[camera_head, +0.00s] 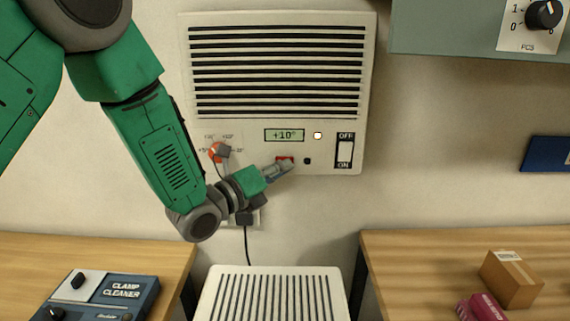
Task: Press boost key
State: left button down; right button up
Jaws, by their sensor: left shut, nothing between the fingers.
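A white wall unit (277,124) with dark horizontal slats hangs at the centre. Its lower panel has a small display (284,135) reading +10°, a lit white lamp (317,135), a dark round spot (307,161) and an OFF/ON rocker switch (345,151). A red key (283,159) sits below the display, partly hidden by my left gripper (287,163). That gripper is shut and empty, with its tips at the red key. I cannot tell whether they touch it. An orange-red dial (217,152) with a grey knob is left of the gripper. My right gripper is not in view.
A white slatted box (272,298) stands below the wall unit. A green-grey cabinet (450,40) hangs at upper right.

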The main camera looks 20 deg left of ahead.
pick_arm(q)
jog(key=shift+w+a, duration=0.15)
jog(key=shift+w, duration=0.2)
dwell(0.5)
dwell(0.3)
jog(key=shift+s+d+b, duration=0.25)
jog(key=shift+s+b, duration=0.25)
jog(key=shift+s, duration=0.25)
jog(key=shift+s, duration=0.1)
jog(key=shift+s+d+b, duration=0.2)
jog(key=shift+s+d, duration=0.05)
jog(key=shift+s, duration=0.55)
jog(key=shift+s+d+b, duration=0.2)
jog(key=shift+s+d, duration=0.05)
jog(key=shift+s, duration=0.5)
jog(key=shift+s+d+b, duration=0.2)
jog(key=shift+s+d, duration=0.05)
jog(key=shift+s, duration=0.55)
